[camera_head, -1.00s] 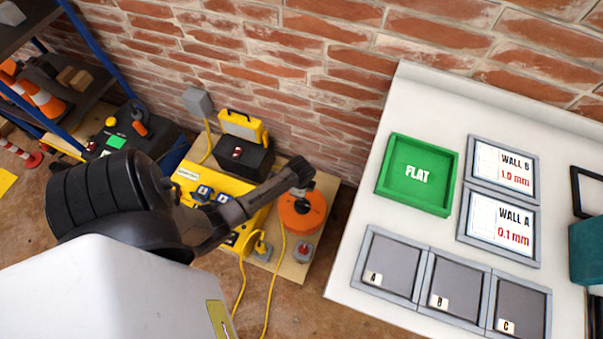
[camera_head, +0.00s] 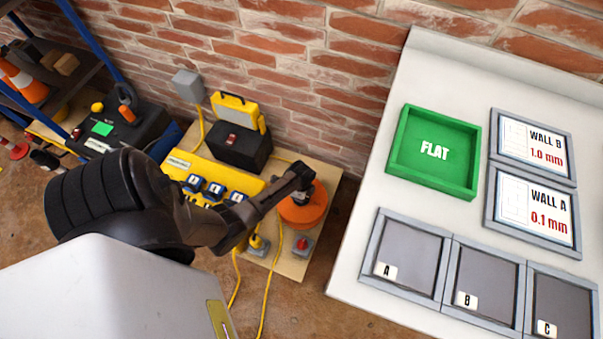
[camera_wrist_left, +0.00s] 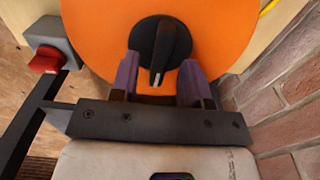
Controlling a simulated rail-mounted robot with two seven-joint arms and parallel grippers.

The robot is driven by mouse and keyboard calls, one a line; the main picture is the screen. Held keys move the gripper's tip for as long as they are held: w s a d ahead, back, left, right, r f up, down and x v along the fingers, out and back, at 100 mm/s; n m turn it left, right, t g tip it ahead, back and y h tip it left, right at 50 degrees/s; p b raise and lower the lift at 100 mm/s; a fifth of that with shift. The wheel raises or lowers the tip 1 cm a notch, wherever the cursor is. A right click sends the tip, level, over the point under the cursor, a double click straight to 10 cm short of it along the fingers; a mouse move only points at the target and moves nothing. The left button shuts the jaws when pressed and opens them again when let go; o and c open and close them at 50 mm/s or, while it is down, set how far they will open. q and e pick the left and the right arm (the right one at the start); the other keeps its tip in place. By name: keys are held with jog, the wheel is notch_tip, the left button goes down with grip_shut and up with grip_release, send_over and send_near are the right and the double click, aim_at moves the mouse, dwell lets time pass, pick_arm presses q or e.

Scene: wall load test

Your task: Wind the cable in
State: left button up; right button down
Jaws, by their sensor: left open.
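The orange cable reel (camera_head: 303,208) lies on the wooden board in the head view, partly hidden by my left gripper. It fills much of the left wrist view (camera_wrist_left: 95,25), with a black knob (camera_wrist_left: 160,45) at its middle. My left gripper (camera_head: 302,180) is over the reel. In the left wrist view its two fingers (camera_wrist_left: 160,75) are open, one on each side of the knob's lower part; I cannot tell whether they touch it. The yellow cable (camera_head: 273,280) runs from the board down to the floor. My right gripper is out of view.
A red switch on a grey box (camera_head: 301,245) sits close to the reel. A yellow panel with blue switches (camera_head: 190,168) and a black box (camera_head: 238,148) stand to the left. The white table (camera_head: 350,255) with a green FLAT tray (camera_head: 435,190) is to the right. A brick wall is behind.

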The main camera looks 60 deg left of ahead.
pick_arm(q)
jog(key=shift+f, duration=0.55)
grip_shut()
